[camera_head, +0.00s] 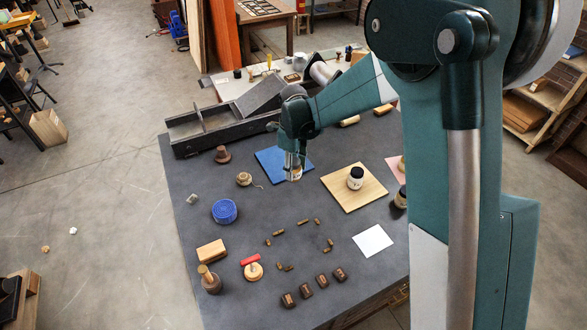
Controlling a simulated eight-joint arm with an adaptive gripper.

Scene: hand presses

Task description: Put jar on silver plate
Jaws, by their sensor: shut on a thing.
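My gripper (294,176) is shut on a small jar (296,173) above the near right part of the blue plate (268,160). The gripper hides much of this jar, and I cannot tell whether it touches the plate. Another black jar (355,181) with a pale label stands on a wooden board (340,190) to the right. A third dark jar (401,200) is partly hidden by my arm. A pale, whitish-silver square plate (373,241) lies bare on the dark table, to the lower right of my gripper.
The dark table (190,235) also holds a blue round tin (224,211), several small brown pieces (304,222), several dark blocks (323,281) and a wooden-handled stamp (210,280). A pink plate (394,169) is partly hidden by my arm. A long metal press (205,128) stands at the back left.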

